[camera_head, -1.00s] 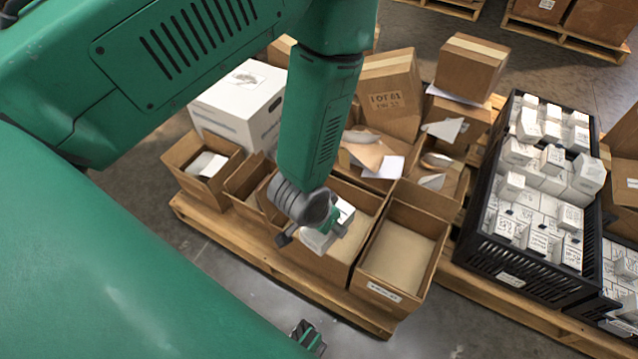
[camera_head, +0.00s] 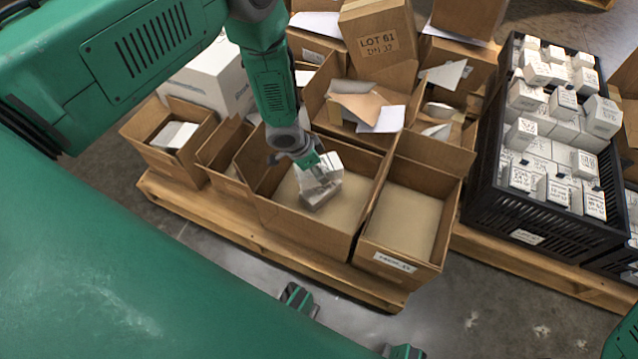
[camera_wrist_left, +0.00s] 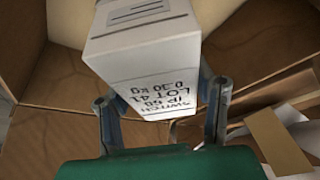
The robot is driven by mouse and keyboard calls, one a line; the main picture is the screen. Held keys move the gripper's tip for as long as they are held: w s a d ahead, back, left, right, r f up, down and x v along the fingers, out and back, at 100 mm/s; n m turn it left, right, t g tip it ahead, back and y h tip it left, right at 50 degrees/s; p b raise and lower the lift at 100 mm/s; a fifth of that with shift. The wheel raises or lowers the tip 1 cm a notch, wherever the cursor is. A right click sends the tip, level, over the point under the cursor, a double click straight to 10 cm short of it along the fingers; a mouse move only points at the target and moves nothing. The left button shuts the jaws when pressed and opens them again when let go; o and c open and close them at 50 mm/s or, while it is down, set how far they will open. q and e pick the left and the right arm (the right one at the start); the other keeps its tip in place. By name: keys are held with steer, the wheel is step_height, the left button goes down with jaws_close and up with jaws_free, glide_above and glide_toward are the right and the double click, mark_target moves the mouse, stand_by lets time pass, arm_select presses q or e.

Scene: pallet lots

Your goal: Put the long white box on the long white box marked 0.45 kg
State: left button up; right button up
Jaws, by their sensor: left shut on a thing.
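My left gripper (camera_head: 308,163) is shut on a white box (camera_head: 322,177), held in or just above an open cardboard box (camera_head: 300,232) on the pallet. In the left wrist view the held white box (camera_wrist_left: 145,60) sits between the fingers (camera_wrist_left: 163,118), and its end reads SWITCH, IP 50, LOT 41, 0.30 kg. Whether it touches the bottom or something under it, I cannot tell. I cannot read a 0.45 kg mark on any box. My right gripper is not in view.
An empty-looking open box (camera_head: 405,222) stands just right. Smaller open boxes (camera_head: 165,140) are to the left. A black crate (camera_head: 510,215) full of white boxes stands at the right. Torn flaps and papers (camera_head: 370,108) lie behind. Clear floor shows in front.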

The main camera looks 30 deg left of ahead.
mark_target(323, 187)
arm_select(q)
steer(key=shift+d+f, duration=0.15)
steer(key=shift+f, duration=0.6)
steer(key=shift+d+f+b, duration=0.2)
steer(key=shift+b, duration=0.1)
steer(key=shift+d+f+b, duration=0.15)
steer(key=shift+f+b, duration=0.2)
steer(key=shift+f, duration=0.25)
steer(key=shift+d+f+b, duration=0.15)
steer(key=shift+f+b, duration=0.15)
steer(key=shift+f, duration=0.55)
steer(key=shift+a, duration=0.3)
steer(key=o, duration=1.4)
steer(key=shift+a, duration=0.1)
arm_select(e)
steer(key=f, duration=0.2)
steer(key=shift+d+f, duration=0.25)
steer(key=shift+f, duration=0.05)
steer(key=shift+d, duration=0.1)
